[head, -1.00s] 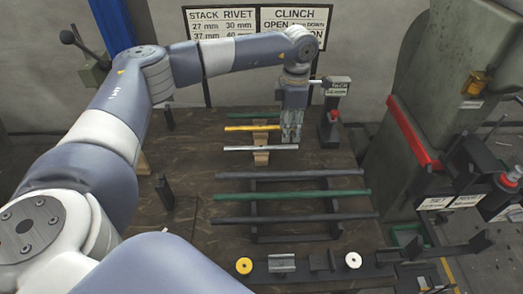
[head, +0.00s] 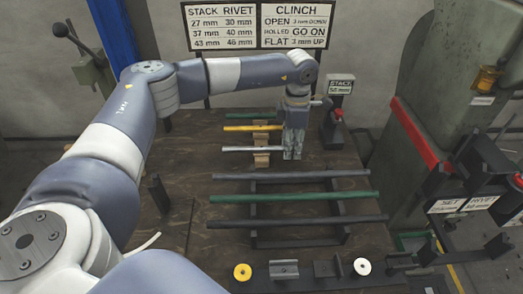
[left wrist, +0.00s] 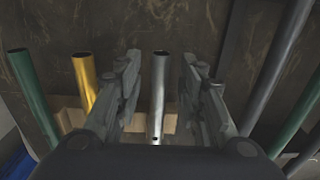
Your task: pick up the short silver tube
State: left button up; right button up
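The short silver tube (head: 247,149) lies crosswise on a small wooden rest, between the yellow tube (head: 245,128) and the rack of long tubes. My left gripper (head: 293,156) points down at the tube's right end and hides that end in the head view. In the left wrist view the silver tube (left wrist: 160,95) runs between the two spread fingers of the left gripper (left wrist: 160,60), with a gap on both sides. The left gripper is open and holds nothing. My right gripper is not in view.
A green tube (head: 250,115) lies beyond the yellow one. Long dark and green tubes (head: 290,197) lie on a black rack nearer me. A stand with a red button (head: 338,113) is right of my gripper. A press (head: 440,110) stands at the right.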

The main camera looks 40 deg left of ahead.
pick_arm(q)
grip_shut()
